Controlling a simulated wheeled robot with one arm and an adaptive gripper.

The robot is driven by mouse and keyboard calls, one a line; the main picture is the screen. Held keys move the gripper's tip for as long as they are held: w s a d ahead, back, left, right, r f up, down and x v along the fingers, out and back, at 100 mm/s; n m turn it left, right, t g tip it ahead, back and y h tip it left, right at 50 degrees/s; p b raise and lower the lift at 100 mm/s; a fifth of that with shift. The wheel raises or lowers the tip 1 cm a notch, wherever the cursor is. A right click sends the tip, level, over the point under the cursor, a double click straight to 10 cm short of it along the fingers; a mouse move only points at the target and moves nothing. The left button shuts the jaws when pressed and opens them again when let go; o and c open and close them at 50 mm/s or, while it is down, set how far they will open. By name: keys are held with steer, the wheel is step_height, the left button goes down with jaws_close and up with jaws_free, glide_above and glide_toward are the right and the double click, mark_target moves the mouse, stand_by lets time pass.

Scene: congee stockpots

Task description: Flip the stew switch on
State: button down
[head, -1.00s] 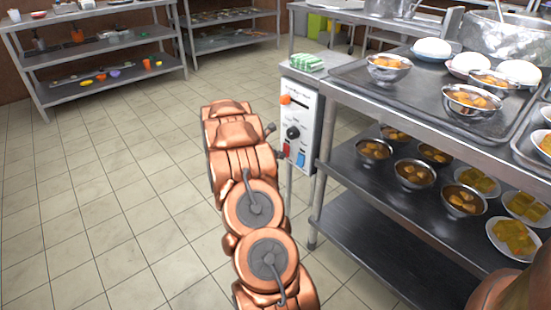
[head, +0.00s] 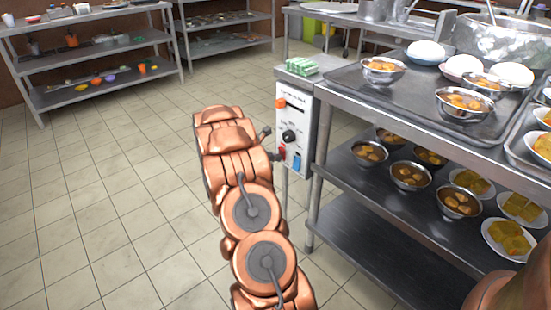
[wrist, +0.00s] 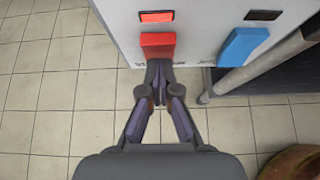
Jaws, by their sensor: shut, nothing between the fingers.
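A white control box (head: 293,112) is fixed at the end of the steel counter. In the wrist view its face carries a red switch (wrist: 158,45) and a blue switch (wrist: 242,46). A small window above the red one glows red, and the window above the blue one is dark. The lettering under the switches is too small to read. My gripper (wrist: 160,72) is shut and empty, its tips at the lower edge of the red switch; I cannot tell whether they touch. In the head view my arm mostly hides the gripper, beside the box's lower front.
A black knob (head: 289,137) and an orange button sit higher on the box. A green-and-white pack (head: 301,66) lies on top. The counter (head: 385,120) with bowls stands right. A counter leg (wrist: 262,65) is close to the blue switch. Floor at left is clear.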

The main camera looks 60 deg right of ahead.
steer(key=shift+d+r+p, duration=0.1)
steer(key=shift+r+p, duration=0.2)
steer(key=shift+r, duration=0.3)
steer(key=f+p+v, duration=0.1)
steer(key=p+v, duration=0.2)
steer(key=v, duration=1)
steer(key=shift+a, duration=0.7)
steer(key=shift+w, duration=0.1)
